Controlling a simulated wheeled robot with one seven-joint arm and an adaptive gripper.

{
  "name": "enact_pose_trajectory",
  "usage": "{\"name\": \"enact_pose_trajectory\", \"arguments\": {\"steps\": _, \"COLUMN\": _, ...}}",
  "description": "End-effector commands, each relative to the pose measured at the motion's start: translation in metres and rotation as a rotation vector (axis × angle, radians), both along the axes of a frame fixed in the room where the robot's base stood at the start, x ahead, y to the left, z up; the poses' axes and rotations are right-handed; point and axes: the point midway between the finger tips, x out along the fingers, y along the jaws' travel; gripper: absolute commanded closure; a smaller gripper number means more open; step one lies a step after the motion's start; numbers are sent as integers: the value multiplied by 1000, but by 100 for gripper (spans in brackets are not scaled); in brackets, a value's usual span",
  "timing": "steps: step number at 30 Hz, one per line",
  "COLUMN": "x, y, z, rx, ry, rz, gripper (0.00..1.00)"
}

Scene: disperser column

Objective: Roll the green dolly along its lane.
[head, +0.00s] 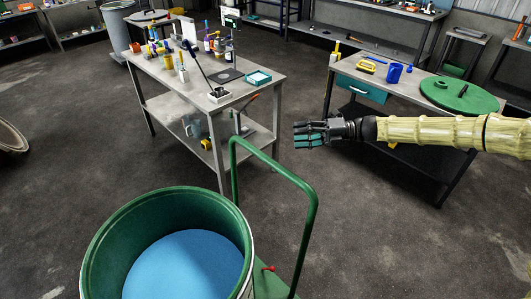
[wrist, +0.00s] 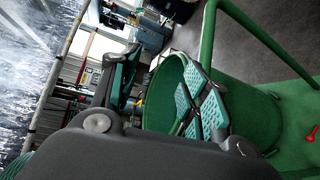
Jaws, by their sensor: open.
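The green dolly (head: 273,282) is at the bottom of the head view, partly cut off, with a tall bent green handle (head: 312,215). The handle also shows in the wrist view (wrist: 209,38). A green drum (head: 98,245) with a blue surface inside stands on the dolly. A small red part (head: 267,268) is on the dolly deck beside the drum. My gripper (head: 298,134) is open and empty, apart from the handle, above and beyond it in the head view. In the wrist view its fingers (wrist: 162,88) are spread in front of the drum. No lane marking shows.
A grey workbench (head: 180,82) with bottles and tools stands behind the drum. A second bench (head: 400,85) with a green round lid (head: 458,97) is at right, behind my arm. The dark floor (head: 70,130) at left is largely clear.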

Motion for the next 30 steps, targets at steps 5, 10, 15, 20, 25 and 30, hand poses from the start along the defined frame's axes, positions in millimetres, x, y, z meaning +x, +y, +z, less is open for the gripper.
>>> {"name": "enact_pose_trajectory", "arguments": {"steps": 5, "x": -2, "y": 7, "z": -10, "rx": 0, "ry": -4, "rz": 10, "gripper": 54}}
{"name": "enact_pose_trajectory", "arguments": {"steps": 10, "x": -2, "y": 13, "z": -22, "rx": 0, "ry": -3, "rz": 16, "gripper": 54}}
{"name": "enact_pose_trajectory", "arguments": {"steps": 15, "x": 2, "y": 13, "z": -40, "rx": 0, "ry": 0, "rz": 15, "gripper": 54}}
{"name": "enact_pose_trajectory", "arguments": {"steps": 20, "x": 2, "y": 10, "z": -61, "rx": -1, "ry": 1, "rz": 12, "gripper": 54}}
{"name": "enact_pose_trajectory", "arguments": {"steps": 25, "x": 2, "y": 10, "z": -85, "rx": 0, "ry": 0, "rz": 12, "gripper": 54}}
{"name": "enact_pose_trajectory", "arguments": {"steps": 30, "x": 2, "y": 10, "z": -98, "rx": 0, "ry": 0, "rz": 12, "gripper": 54}}
